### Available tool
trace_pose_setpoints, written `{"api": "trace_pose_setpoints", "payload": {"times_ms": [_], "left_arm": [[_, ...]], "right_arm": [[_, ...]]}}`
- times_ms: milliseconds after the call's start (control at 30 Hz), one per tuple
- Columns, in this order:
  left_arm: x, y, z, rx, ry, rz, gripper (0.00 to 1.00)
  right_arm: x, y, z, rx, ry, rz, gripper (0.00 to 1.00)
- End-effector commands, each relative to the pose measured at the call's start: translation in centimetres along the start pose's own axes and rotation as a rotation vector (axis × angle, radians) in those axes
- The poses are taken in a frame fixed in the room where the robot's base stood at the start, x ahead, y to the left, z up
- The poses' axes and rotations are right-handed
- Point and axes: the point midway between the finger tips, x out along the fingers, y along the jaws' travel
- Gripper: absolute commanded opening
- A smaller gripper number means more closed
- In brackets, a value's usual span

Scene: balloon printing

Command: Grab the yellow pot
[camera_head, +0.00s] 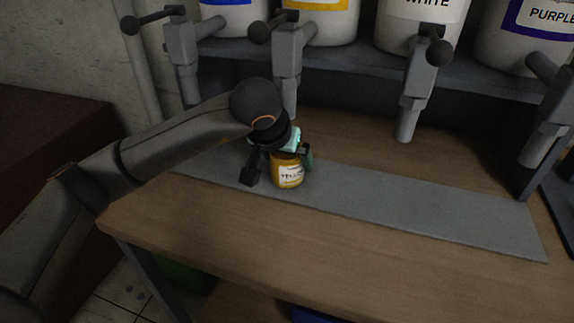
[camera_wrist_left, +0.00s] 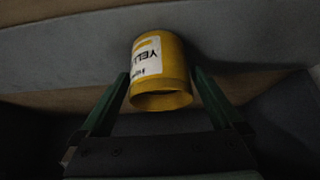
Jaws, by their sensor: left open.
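The yellow pot (camera_head: 287,172) with a white label stands on the grey strip of the table, below the second dispenser from the left. It also shows in the left wrist view (camera_wrist_left: 174,75), between the two green fingers. My left gripper (camera_head: 283,160) is at the pot, with one finger on each side. In the left wrist view the left gripper (camera_wrist_left: 158,92) is open, with a gap visible between the pot and at least the left finger. Part of the pot's top is hidden by the gripper in the head view. My right gripper is not in view.
A wooden table (camera_head: 400,280) carries a long grey strip (camera_head: 430,205). Several dispensers with grey nozzles (camera_head: 408,118) and dark knobs hang from a shelf (camera_head: 350,58) at the back. The table is clear to the right of the pot.

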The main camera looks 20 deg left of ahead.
Motion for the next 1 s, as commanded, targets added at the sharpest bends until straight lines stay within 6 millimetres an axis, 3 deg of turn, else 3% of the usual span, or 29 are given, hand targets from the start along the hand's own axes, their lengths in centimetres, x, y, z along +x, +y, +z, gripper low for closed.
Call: {"api": "trace_pose_setpoints", "payload": {"times_ms": [67,733,1000], "left_arm": [[-0.03,0.01,0.0,0.0,0.0,0.0,0.94],[-0.08,-0.01,-0.01,0.0,0.0,0.0,0.19],[-0.21,-0.01,-0.14,-0.001,0.003,0.001,0.17]], "right_arm": [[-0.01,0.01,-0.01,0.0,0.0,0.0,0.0],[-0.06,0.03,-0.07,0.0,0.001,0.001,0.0],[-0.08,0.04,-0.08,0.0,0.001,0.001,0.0]]}}
